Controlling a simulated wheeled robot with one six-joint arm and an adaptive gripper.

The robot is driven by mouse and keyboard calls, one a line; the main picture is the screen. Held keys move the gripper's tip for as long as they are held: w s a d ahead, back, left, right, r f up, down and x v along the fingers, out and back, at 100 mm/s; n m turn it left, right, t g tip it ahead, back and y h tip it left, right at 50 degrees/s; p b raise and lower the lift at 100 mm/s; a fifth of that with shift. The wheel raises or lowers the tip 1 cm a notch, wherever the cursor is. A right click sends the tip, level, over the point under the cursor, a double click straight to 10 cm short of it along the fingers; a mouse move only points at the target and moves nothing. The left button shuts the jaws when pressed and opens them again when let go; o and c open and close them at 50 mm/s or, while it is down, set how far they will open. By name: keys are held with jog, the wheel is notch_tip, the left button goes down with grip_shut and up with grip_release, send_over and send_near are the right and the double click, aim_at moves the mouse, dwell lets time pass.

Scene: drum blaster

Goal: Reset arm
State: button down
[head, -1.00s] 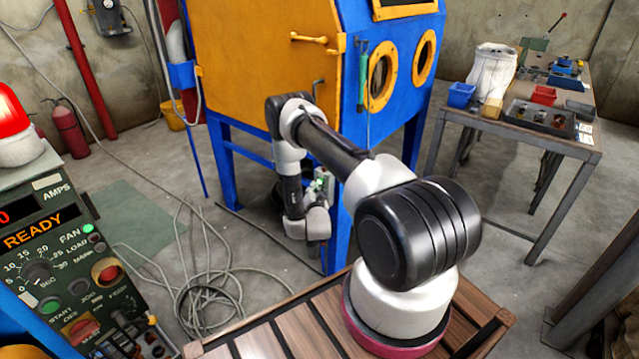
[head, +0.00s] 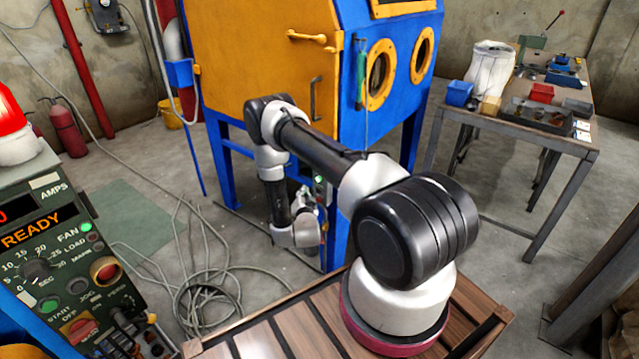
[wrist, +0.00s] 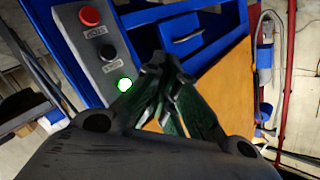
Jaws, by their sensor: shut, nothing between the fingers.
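In the head view my arm (head: 320,150) reaches out from its wooden-topped base and bends down in front of the blue and orange blasting cabinet (head: 262,50). The wrist end hangs low beside the cabinet's blue front leg. In the wrist view my gripper (wrist: 163,68) has its dark green fingers together, with nothing between them. Behind the fingers is a grey control box (wrist: 95,45) with a red button (wrist: 90,16), a black button (wrist: 108,52) and a lit green button (wrist: 124,85). I cannot tell the exact gap between fingertips and box.
A control panel (head: 50,255) stands at the left, with loose cables (head: 205,290) on the floor beyond it. A workbench (head: 510,130) with bins and tools stands at the right. Open floor lies between the cabinet and the bench.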

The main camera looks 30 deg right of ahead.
dwell(0.5)
jog(key=s+a+f+n+g+y, duration=0.3)
jog(key=s+f+g, duration=0.35)
jog(key=f, duration=0.55)
jog(key=s+a+n+g+y, duration=0.2)
jog(key=s+a+g, duration=0.1)
jog(key=s+g, duration=0.15)
jog(key=s+a+r+n+g+y, duration=0.15)
jog(key=s+r, duration=0.25)
jog(key=r, duration=0.7)
jog(key=s+a+r+n+g, duration=0.15)
jog(key=s+r, duration=0.25)
jog(key=r, duration=0.7)
jog(key=s+a+r+n+g+y, duration=0.1)
jog(key=s+r+n+g, duration=0.3)
jog(key=r, duration=0.7)
jog(key=s+r+t, duration=0.2)
jog(key=s+r, duration=0.3)
jog(key=r, duration=0.4)
jog(key=s+d+r+t, duration=0.1)
jog(key=s+r+t, duration=0.2)
jog(key=s+r, duration=0.3)
jog(key=s+d+r+t, duration=0.1)
jog(key=s+r, duration=0.4)
jog(key=r, duration=0.7)
jog(key=shift+s+r+t, duration=0.15)
jog(key=shift+s+t, duration=0.15)
jog(key=shift+t, duration=0.5)
